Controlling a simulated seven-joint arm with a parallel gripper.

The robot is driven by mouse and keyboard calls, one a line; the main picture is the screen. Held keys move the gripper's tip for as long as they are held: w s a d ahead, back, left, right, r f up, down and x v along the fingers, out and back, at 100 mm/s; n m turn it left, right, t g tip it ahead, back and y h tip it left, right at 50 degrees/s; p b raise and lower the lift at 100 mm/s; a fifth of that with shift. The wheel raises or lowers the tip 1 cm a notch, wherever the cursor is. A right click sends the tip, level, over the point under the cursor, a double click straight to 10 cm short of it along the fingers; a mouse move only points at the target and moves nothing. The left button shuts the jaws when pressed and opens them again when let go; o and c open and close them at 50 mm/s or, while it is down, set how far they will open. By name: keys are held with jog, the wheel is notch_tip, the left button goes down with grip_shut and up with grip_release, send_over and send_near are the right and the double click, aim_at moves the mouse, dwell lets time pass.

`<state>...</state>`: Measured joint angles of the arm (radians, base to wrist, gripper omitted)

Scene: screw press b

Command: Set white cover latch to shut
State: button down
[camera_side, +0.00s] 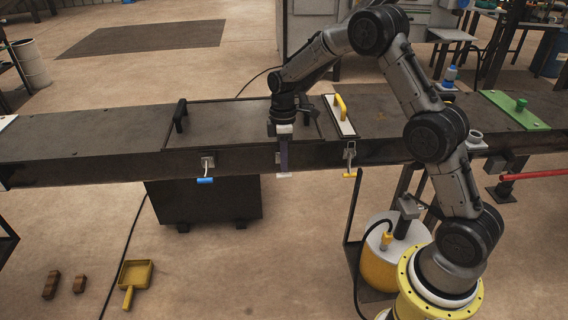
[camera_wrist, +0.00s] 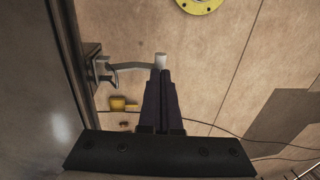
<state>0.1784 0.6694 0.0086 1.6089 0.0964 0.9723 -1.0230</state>
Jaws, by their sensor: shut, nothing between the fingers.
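The white latch's pale tip (camera_side: 284,175) shows at the front side of the dark beam, just below my fingertips. In the wrist view, its grey lever (camera_wrist: 130,66) reaches from a bracket (camera_wrist: 102,68) on the beam's side to the white tip (camera_wrist: 160,58). My gripper (camera_side: 284,167) points down along the beam's front face. Its fingers are together and empty, and they show in the wrist view (camera_wrist: 163,76) with their ends right at the white tip. I cannot tell whether they touch it. My fingers hide part of the latch in the side view.
A blue-tipped latch (camera_side: 205,172) is to the left and a yellow-tipped latch (camera_side: 350,165) to the right on the same beam face. A dark cover with a black handle (camera_side: 181,115) and a white plate with a yellow handle (camera_side: 340,108) lie on top.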

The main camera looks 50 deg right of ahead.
aim_at(284, 174)
jog(key=shift+f, duration=0.4)
jog(key=shift+s, duration=0.1)
jog(key=shift+s+a+f+t+h, duration=0.15)
jog(key=shift+a+f+t+h, duration=0.1)
jog(key=shift+f+t+h, duration=0.75)
jog(key=shift+t+h, duration=0.1)
jog(key=shift+f, duration=1.5)
jog(key=shift+w+d+f, duration=0.3)
jog(key=shift+f, duration=0.4)
jog(key=shift+w+d+f, duration=0.25)
jog(key=shift+f, duration=0.4)
jog(key=shift+f, duration=0.1)
